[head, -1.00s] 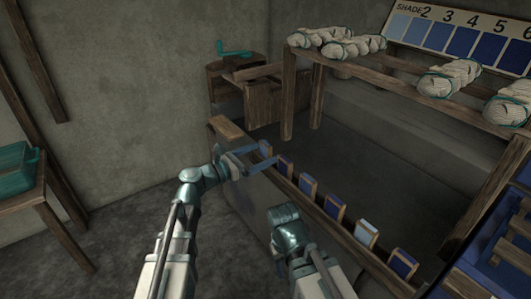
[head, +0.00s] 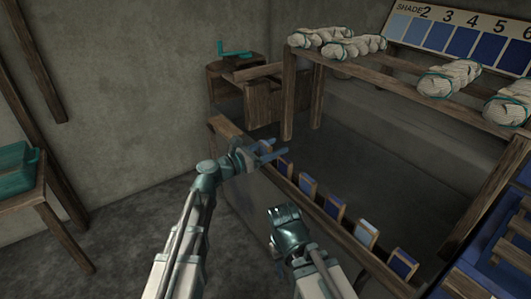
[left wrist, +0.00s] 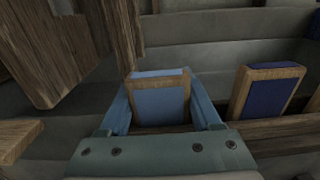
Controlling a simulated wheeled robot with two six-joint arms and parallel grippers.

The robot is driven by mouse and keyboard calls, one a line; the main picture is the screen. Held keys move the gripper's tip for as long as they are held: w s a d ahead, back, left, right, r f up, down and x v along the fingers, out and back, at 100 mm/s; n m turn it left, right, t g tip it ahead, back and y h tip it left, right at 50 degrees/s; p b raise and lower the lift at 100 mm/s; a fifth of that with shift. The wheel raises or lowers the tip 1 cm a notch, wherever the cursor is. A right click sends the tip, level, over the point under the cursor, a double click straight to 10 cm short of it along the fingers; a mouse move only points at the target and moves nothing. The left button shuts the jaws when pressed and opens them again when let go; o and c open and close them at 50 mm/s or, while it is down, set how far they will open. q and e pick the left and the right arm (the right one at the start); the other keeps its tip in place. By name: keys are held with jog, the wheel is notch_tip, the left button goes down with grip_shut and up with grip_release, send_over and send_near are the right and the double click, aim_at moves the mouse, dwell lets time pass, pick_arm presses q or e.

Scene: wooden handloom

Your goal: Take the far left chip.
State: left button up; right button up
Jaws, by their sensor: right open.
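The far left chip (left wrist: 160,100) is a light blue panel in a wooden frame. In the left wrist view it stands upright between the two fingers of my left gripper (head: 277,150), which meet its side edges with no clear gap. In the head view the fingers largely cover this chip, at the far end of the row. It looks level with the neighbouring dark blue chip (left wrist: 268,92); its foot is hidden by my gripper. My right gripper (head: 284,212) is open, low and nearer to me, apart from the chips.
More chips, including a pale blue one (head: 366,233), stand along the wooden rail (head: 336,228). Behind, a wooden rack (head: 400,78) holds pale yarn skeins (head: 450,77) below a shade board (head: 463,38). A teal box (head: 15,165) sits on a side table at left.

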pick_arm(q)
jog(key=c, duration=0.8)
jog(key=shift+o, duration=0.2)
jog(key=shift+r, duration=0.1)
notch_tip(320, 180, up, 10)
jog(key=p, duration=1)
